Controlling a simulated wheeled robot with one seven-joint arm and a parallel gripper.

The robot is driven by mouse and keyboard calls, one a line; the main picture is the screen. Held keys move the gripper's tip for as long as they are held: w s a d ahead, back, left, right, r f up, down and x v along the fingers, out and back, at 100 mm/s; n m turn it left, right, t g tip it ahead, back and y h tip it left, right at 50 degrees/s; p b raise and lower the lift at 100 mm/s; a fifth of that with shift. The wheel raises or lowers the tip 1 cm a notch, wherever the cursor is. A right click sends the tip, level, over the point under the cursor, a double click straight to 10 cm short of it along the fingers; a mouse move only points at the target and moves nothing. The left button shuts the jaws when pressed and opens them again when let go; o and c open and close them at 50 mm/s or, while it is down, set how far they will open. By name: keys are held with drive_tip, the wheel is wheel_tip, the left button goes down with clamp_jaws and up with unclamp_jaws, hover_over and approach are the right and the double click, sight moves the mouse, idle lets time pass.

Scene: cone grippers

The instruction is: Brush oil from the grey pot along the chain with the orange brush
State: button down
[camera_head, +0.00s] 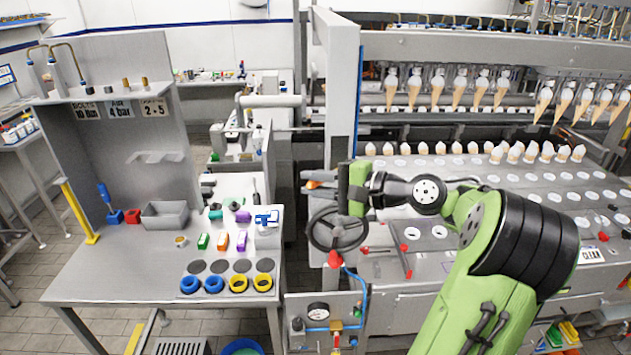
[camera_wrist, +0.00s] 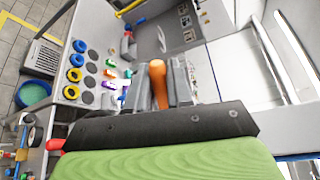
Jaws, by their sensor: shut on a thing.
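My gripper (camera_head: 326,184) is held out in front of the grey machine, left of its cone plates. In the wrist view my gripper (camera_wrist: 160,88) is shut on the orange brush (camera_wrist: 157,77), whose rounded orange handle shows between the two grey fingers. A little of the orange brush (camera_head: 318,174) also shows in the head view. Its bristles cannot be made out. I cannot pick out the grey pot with certainty in either view. The chain cannot be told clearly among the machine's cone rows.
A black handwheel (camera_head: 337,231) is just below my gripper. A grey workbench (camera_head: 120,285) at left carries a grey bin (camera_head: 165,215), blue and yellow rings and small coloured blocks. Cones (camera_head: 459,90) hang in rows on the machine. Floor shows between bench and machine.

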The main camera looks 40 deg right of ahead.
wheel_tip(320, 180, up, 2)
drive_tip(key=shift+r+p, duration=0.15)
drive_tip(key=shift+p, duration=0.75)
drive_tip(key=shift+r, duration=2.8)
drive_tip(key=shift+f+b, duration=2.15)
drive_tip(key=shift+f, duration=2.45)
wheel_tip(320, 180, up, 4)
drive_tip(key=p, duration=0.4)
drive_tip(key=shift+f, duration=0.2)
drive_tip(key=shift+r, duration=2.8)
drive_tip(key=shift+f+b, duration=2.1)
drive_tip(key=shift+f, duration=2.55)
drive_tip(key=shift+r, duration=0.1)
